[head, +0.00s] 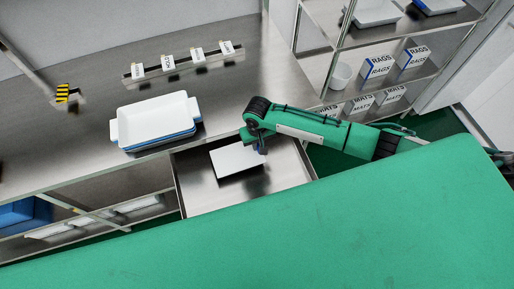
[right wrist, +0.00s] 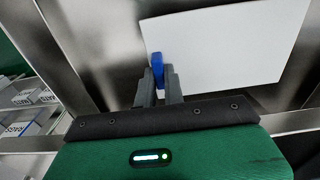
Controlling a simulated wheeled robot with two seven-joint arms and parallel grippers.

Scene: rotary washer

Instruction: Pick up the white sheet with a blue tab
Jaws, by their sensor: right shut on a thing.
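The white sheet (head: 237,161) is over the lower metal surface in front of the counter. In the right wrist view the sheet (right wrist: 220,48) fills the upper right, with its blue tab (right wrist: 157,66) at its left edge. My right gripper (right wrist: 158,82) is shut on the blue tab, with a grey finger on each side of it. In the head view my right gripper (head: 261,148) is at the sheet's right edge. I cannot tell whether the sheet touches the surface below. My left gripper is not in view.
A white tray with a blue one under it (head: 155,121) stands on the metal counter (head: 80,125). Small labelled signs (head: 197,54) stand in a row behind. A shelf rack (head: 345,40) with boxes of rags (head: 376,67) is at the right. Raised metal walls (head: 180,188) flank the lower surface.

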